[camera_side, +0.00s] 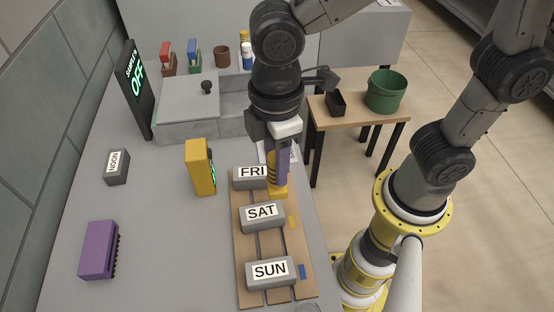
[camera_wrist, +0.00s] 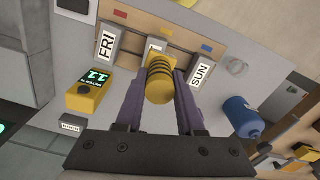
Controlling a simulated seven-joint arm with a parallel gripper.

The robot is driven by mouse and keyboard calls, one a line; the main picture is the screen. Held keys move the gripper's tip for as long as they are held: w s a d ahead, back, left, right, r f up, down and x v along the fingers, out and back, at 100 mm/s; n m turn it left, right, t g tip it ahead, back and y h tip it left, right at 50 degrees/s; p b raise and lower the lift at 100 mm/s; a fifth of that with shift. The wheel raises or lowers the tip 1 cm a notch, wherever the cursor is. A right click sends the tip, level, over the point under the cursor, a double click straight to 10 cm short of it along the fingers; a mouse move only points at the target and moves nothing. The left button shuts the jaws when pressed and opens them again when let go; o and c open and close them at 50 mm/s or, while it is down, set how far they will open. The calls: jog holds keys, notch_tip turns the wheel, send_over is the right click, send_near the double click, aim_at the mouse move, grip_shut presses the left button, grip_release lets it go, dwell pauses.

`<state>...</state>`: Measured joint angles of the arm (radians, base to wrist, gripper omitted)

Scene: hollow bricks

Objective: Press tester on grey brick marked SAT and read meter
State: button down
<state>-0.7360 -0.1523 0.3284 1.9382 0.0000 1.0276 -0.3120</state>
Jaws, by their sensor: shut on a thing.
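The grey brick marked SAT (camera_side: 262,217) lies on a slatted wooden rack (camera_side: 272,250) between the FRI brick (camera_side: 251,178) and the SUN brick (camera_side: 270,273). My gripper (camera_side: 277,172) is shut on the yellow tester (camera_wrist: 159,82), a cylinder with black bands. In the side view the tester's yellow foot (camera_side: 278,191) shows behind SAT and right of FRI. In the wrist view the tester hides most of the brick between FRI (camera_wrist: 107,44) and SUN (camera_wrist: 200,72). I cannot tell whether it touches SAT. The yellow meter (camera_side: 199,167) has a lit green display (camera_wrist: 98,77), too small to read surely.
A black sign (camera_side: 138,90) reads OFF in green. A NOON brick (camera_side: 116,167) and a purple block (camera_side: 98,250) lie on the left of the table. A grey box with a black knob (camera_side: 188,105) stands at the back. A blue cylinder (camera_wrist: 243,117) shows in the wrist view.

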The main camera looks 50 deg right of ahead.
jog(key=shift+w+a+f, duration=0.25)
jog(key=shift+w+f, duration=0.2)
jog(key=shift+f, duration=0.7)
jog(key=shift+w+a+f, duration=0.3)
jog(key=shift+w+f, duration=0.1)
jog(key=shift+f, duration=0.7)
jog(key=shift+w+a+f, duration=0.25)
jog(key=shift+w+f, duration=0.2)
jog(key=shift+f, duration=0.7)
jog(key=shift+f, duration=0.5)
notch_tip(320, 180, up, 7)
dwell(0.9)
jog(key=shift+w, duration=0.1)
dwell(0.8)
